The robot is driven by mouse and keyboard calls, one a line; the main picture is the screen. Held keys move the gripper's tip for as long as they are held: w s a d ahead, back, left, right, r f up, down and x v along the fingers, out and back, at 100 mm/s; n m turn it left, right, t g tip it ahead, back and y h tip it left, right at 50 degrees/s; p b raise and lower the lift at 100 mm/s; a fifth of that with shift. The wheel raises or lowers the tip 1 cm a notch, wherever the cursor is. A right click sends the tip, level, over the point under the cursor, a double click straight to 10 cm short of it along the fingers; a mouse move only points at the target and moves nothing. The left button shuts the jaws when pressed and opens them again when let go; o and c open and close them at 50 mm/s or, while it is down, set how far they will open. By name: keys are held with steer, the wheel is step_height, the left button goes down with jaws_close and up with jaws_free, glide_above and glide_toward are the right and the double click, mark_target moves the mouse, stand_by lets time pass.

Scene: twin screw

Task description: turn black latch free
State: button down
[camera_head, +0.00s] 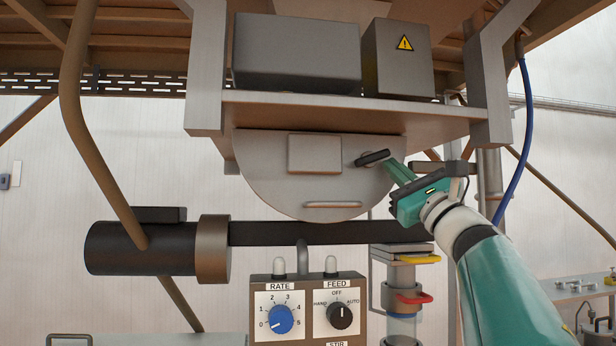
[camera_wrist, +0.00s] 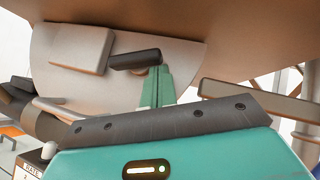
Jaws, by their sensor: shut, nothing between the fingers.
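The black latch (camera_head: 372,158) is a short dark bar at the upper right of the grey rounded cover (camera_head: 270,185). In the head view it lies nearly level, its right end a little higher. In the wrist view the latch (camera_wrist: 134,59) crosses the cover face. My gripper (camera_head: 392,163) is shut, with its green fingertips right beside the latch's right part. In the wrist view the fingertips (camera_wrist: 164,70) are at the latch's right end; whether they touch it I cannot tell. Nothing shows between the fingers.
A raised plate (camera_head: 315,154) and a handle (camera_head: 332,205) are on the cover. A shelf (camera_head: 330,112) overhangs it. Below stand a black horizontal tube (camera_head: 140,248) and a control box (camera_head: 280,315) with knobs.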

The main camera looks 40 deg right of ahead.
mark_target(373, 135)
steer(key=n+y, duration=0.2)
steer(key=r+n+g+y, duration=0.1)
steer(key=n+y, duration=0.1)
steer(key=n, duration=0.1)
steer(key=n+g+y, duration=0.1)
steer(key=n+y, duration=0.1)
steer(key=shift+s+d+r+n, duration=0.1)
steer(key=shift+d+r+n, duration=0.25)
steer(key=shift+r+n, duration=0.05)
steer(key=shift+a+r, duration=0.1)
steer(key=shift+r, duration=0.65)
steer(key=shift+a+r, duration=0.2)
steer(key=shift+r, duration=0.55)
steer(key=v, duration=1.3)
steer(key=shift+s+f, duration=0.2)
steer(key=shift+f, duration=0.05)
